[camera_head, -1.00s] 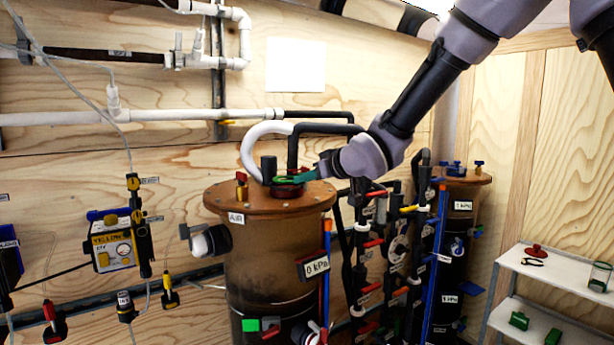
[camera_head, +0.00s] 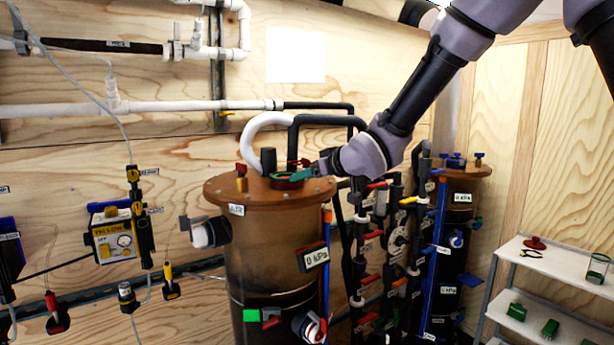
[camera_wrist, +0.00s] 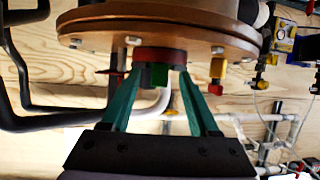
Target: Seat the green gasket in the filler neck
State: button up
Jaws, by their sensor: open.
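The filler neck (camera_head: 283,185) is a short red ring on the brown lid of the large tank. In the wrist view, which looks upside down, the neck (camera_wrist: 160,54) shows against the lid. In the head view my gripper (camera_head: 299,174) is just right of and above the neck.
Black and white hoses (camera_head: 262,130) arch behind the neck. A yellow valve with a red top (camera_head: 241,178) stands left on the lid (camera_head: 225,194). Pipes with coloured valves crowd the right side. A white shelf (camera_head: 520,260) holds several green items at far right.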

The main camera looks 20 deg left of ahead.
jog(key=shift+d, duration=0.1)
jog(key=v, duration=1)
jog(key=shift+s+d+r, duration=0.2)
jog(key=shift+d, duration=0.05)
jog(key=w+d+r+m+t+h, duration=0.1)
jog(key=d+r+m+h, duration=0.15)
jog(key=d, duration=0.65)
jog(key=d+r+m+h, duration=0.1)
jog(key=d+m+h, duration=0.2)
jog(key=d, duration=0.6)
jog(key=w+d+r+m+t+h, duration=0.1)
jog(key=d+m+h, duration=0.15)
jog(key=d, duration=0.65)
jog(key=s+d+m+g+h, duration=0.1)
jog(key=s+d+m+g, duration=0.1)
jog(key=s+d+m, duration=0.5)
jog(key=s+d, duration=0.3)
jog(key=s, duration=0.4)
jog(key=shift+s+d+g, duration=0.35)
jog(key=shift+s+g, duration=0.05)
